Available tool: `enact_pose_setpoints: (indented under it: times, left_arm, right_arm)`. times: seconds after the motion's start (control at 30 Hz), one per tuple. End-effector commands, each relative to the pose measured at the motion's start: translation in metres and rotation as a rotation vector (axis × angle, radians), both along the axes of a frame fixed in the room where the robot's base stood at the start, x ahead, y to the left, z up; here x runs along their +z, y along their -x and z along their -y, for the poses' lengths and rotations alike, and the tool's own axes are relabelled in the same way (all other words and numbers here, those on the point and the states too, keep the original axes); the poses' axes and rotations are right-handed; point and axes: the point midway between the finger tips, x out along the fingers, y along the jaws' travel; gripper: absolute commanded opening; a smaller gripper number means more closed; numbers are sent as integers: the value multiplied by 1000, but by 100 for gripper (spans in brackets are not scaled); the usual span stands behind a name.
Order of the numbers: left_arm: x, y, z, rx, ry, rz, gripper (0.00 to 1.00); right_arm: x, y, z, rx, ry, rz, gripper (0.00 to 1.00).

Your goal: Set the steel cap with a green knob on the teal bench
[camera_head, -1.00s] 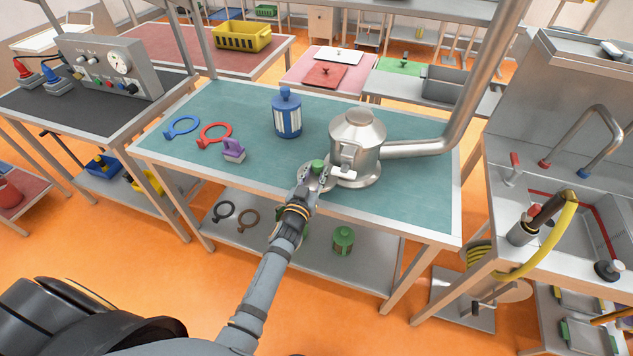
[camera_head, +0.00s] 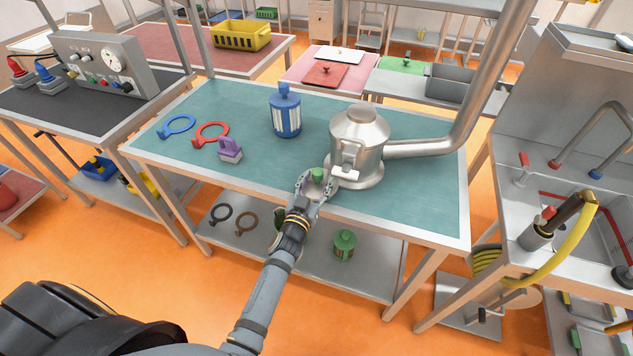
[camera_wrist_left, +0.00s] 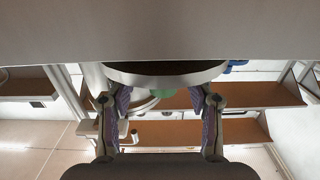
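The steel cap is a shallow round metal disc with a green knob (camera_head: 317,174). It appears to rest on the teal bench (camera_head: 390,205) near its front edge, just left of the steel housing (camera_head: 358,145). My left gripper (camera_head: 316,188) reaches in from the front, with its fingers spread on either side of the knob. In the left wrist view the cap's rim (camera_wrist_left: 165,77) shows beyond the fingers, and the green knob (camera_wrist_left: 163,92) shows between them with gaps on both sides. The fingers partly cover the cap in the head view. My right gripper is out of view.
The housing's pipe (camera_head: 425,148) runs right. A sink unit (camera_head: 560,190) is at right. The bench's front right is clear.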

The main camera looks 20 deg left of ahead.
Motion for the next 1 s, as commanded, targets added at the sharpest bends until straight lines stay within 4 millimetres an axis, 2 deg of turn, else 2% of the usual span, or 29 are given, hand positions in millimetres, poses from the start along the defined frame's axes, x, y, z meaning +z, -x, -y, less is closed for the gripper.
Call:
enact_pose_setpoints:
  times: [0.17, 0.27, 0.6, 0.7, 0.83, 1.0]
  left_arm:
    - [0, 1, 0, 0, 0, 0, 53]
    - [0, 10, 0, 0, 0, -1, 53]
    - [0, 88, -3, 0, 1, -3, 53]
    - [0, 105, -4, 0, 1, -1, 53]
    - [0, 117, -4, 0, 0, 0, 53]
    - [0, 120, -4, 0, 0, 2, 53]
  right_arm:
    - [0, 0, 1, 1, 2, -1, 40]
    - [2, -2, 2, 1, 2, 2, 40]
    - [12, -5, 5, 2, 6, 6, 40]
    - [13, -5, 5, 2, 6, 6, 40]
    - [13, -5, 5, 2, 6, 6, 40]
    - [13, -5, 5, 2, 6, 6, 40]
